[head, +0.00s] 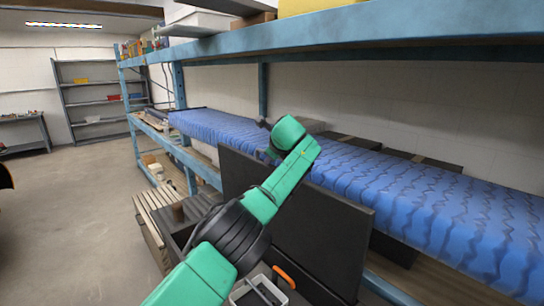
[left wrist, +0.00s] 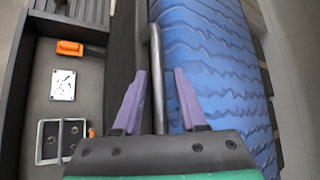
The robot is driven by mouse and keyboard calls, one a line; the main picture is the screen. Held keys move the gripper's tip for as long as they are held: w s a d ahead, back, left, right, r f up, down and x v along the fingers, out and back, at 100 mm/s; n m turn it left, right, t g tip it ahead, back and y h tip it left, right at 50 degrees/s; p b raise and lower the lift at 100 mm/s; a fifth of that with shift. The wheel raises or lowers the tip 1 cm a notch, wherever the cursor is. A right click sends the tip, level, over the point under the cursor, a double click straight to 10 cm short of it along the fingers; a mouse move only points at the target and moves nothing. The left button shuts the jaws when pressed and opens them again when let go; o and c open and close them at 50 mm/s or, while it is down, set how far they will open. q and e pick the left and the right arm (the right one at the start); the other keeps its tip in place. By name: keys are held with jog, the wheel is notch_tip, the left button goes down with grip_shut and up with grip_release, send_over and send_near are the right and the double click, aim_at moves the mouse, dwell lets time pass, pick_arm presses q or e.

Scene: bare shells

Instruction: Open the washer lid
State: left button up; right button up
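The washer appears as a dark open box (left wrist: 98,100) with loose items inside. Its dark flat lid (head: 335,232) stands roughly upright between the box and the blue padded surface. In the left wrist view the lid (left wrist: 127,40) shows nearly edge-on. A grey metal bar (left wrist: 157,60), apparently the lid's handle, runs along its far side. My left gripper (left wrist: 160,72) has its two purple fingers spread on either side of the bar, with gaps showing. In the head view my green left arm hides these fingers. My right gripper is not in view.
A long blue padded surface (head: 420,195) lies on the shelf behind the lid. A blue shelf beam (head: 380,28) runs overhead. A slatted crate (head: 158,208) stands left of the box. An orange-handled item (left wrist: 70,48), a white card (left wrist: 63,85) and a grey tray (left wrist: 40,140) lie inside the box.

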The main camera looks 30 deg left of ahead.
pick_arm(q)
jog(key=shift+f, duration=0.15)
jog(key=shift+b, duration=0.45)
jog(key=b+v, duration=0.9)
jog(key=v, duration=0.5)
jog(key=shift+r, duration=0.4)
jog(key=shift+d, duration=0.1)
jog(key=shift+s, duration=0.1)
